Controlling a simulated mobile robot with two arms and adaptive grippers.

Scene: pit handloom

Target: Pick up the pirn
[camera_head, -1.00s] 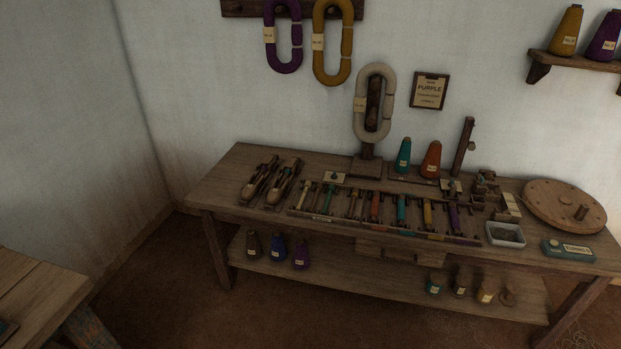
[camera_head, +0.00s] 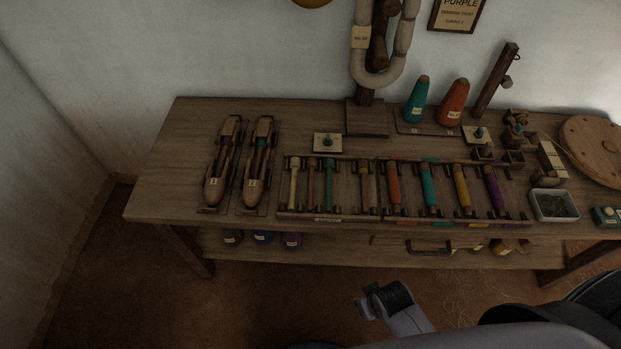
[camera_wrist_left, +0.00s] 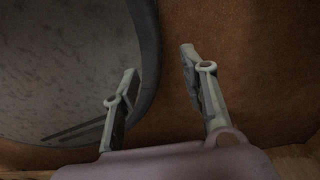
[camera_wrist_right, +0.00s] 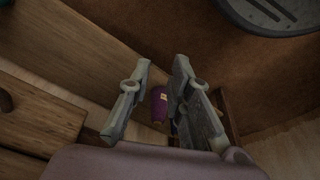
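Several pirns lie side by side in a low wooden rack (camera_head: 325,219) along the front of the bench. From left they include cream, brown and green ones, then an orange pirn (camera_head: 393,184), a teal pirn (camera_head: 428,185), a yellow pirn (camera_head: 461,187) and a purple pirn (camera_head: 494,190) at the right end. Part of my arm shows low in the head view, in front of the bench and apart from the pirns. My right gripper (camera_wrist_right: 162,68) is open and empty in its wrist view. My left gripper (camera_wrist_left: 159,62) is open and empty over the floor.
The bench (camera_head: 160,180) also holds two shuttles (camera_head: 222,165) at left, teal and orange cones (camera_head: 452,102) behind, a grey tray (camera_head: 553,206) and a round wooden disc (camera_head: 597,145) at right. A purple cone (camera_wrist_right: 159,104) shows beyond my right fingers. Floor before the bench is open.

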